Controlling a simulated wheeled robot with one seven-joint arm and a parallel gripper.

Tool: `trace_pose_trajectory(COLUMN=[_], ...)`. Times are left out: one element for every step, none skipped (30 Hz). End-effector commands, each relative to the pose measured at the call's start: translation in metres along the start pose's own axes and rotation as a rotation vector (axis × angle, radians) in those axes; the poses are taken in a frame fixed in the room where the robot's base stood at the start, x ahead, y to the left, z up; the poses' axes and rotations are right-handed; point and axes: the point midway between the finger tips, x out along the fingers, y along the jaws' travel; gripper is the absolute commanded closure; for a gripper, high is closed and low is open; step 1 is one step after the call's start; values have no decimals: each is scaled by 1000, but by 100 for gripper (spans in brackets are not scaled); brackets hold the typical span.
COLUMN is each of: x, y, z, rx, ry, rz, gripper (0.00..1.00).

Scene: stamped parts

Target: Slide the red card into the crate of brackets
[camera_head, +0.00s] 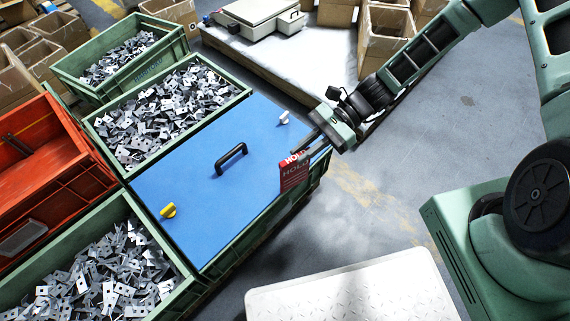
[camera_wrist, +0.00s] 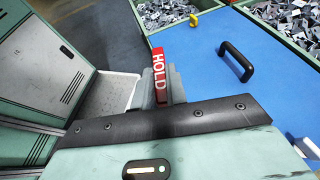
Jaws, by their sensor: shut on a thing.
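The red card (camera_head: 294,172), marked HOLD, hangs upright from my gripper (camera_head: 312,147). My gripper is shut on its upper edge. In the head view the card is in front of the right edge of a blue lid; whether they touch I cannot tell. In the wrist view the card (camera_wrist: 159,75) stands beyond the fingers, with the lid to its right. Open green crates of grey metal brackets stand around the lid: one behind it (camera_head: 128,172), one at the far left (camera_head: 70,78) and one at the front left (camera_head: 188,284).
The blue lid (camera_head: 190,165) covers a green crate and carries a black handle (camera_head: 231,158), a yellow knob (camera_head: 168,210) and a white knob (camera_head: 284,117). A red crate (camera_head: 92,158) stands left. A bench with a scale (camera_head: 258,16) and cardboard boxes stands behind.

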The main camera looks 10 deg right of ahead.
Motion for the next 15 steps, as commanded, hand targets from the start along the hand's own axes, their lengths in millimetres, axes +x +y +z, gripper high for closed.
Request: trace_pose_trajectory(x=[15,22,31,38,43,48,52,55,59,60,62,64,64,65,65], y=[1,2,2,3,2,2,1,1,0,0,-1,-1,-1,-2,-2], z=[0,-1,-1,-2,-3,-3,-4,-4,-4,-5,-5,-6,-6,-6,-6], rx=[-24,-35,-50,-58,-65,-73,-78,-82,-85,-88,-88,-91,-92,-91,-91], ry=[-6,-5,-5,-4,-4,-4,-3,-3,-2,-1,-1,0,0,0,0], rz=[53,82,115,138,156,175,188,197,207,214,217,222,224,226,227], gripper=[100,100,100,100,100,100,100,100,100,100,100,100,100,100,100])
